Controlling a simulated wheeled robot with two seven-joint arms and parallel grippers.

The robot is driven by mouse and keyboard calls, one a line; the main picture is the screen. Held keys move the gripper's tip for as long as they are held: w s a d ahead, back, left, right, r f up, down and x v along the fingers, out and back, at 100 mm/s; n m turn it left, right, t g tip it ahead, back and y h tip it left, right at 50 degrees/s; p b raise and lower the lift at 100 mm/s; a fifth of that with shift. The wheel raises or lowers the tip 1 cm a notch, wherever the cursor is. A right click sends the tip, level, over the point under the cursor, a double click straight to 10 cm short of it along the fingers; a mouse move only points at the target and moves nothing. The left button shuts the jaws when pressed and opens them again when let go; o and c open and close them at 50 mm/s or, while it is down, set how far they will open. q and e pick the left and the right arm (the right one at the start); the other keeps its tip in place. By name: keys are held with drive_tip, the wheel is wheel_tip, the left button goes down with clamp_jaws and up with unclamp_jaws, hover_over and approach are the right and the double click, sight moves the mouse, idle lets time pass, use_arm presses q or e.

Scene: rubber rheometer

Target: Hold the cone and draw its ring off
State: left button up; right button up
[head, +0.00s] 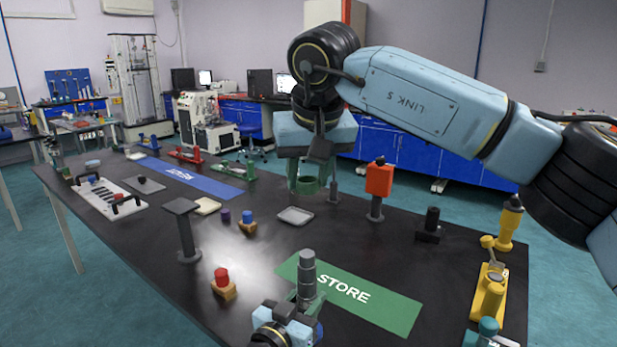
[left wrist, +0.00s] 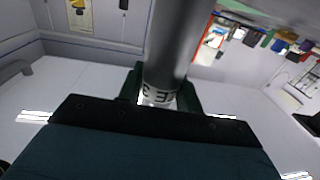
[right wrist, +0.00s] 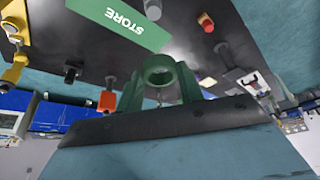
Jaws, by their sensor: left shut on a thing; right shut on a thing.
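The cone (head: 307,268) is a grey, stepped, upright post in the head view, over the green STORE mat. My left gripper (head: 306,297) is shut on its lower part. In the left wrist view the cone (left wrist: 174,45) is a dark shaft between the green fingers. The ring (head: 308,185) is green and hangs at the right gripper, well behind and above the cone, apart from it. In the right wrist view the ring (right wrist: 158,70) shows its open hole. My right gripper (right wrist: 163,88) is shut on it; its fingers are a similar green.
The green STORE mat (head: 385,312) lies at the front. A red block on a post (head: 379,180), a black piece (head: 431,225) and a grey tray (head: 295,216) stand near the right arm. A tall dark stand (head: 186,235) and a red-topped piece (head: 222,282) are to the left.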

use_arm(q)
drive_tip(key=o, duration=1.1)
drive_tip(key=shift+o, duration=0.2)
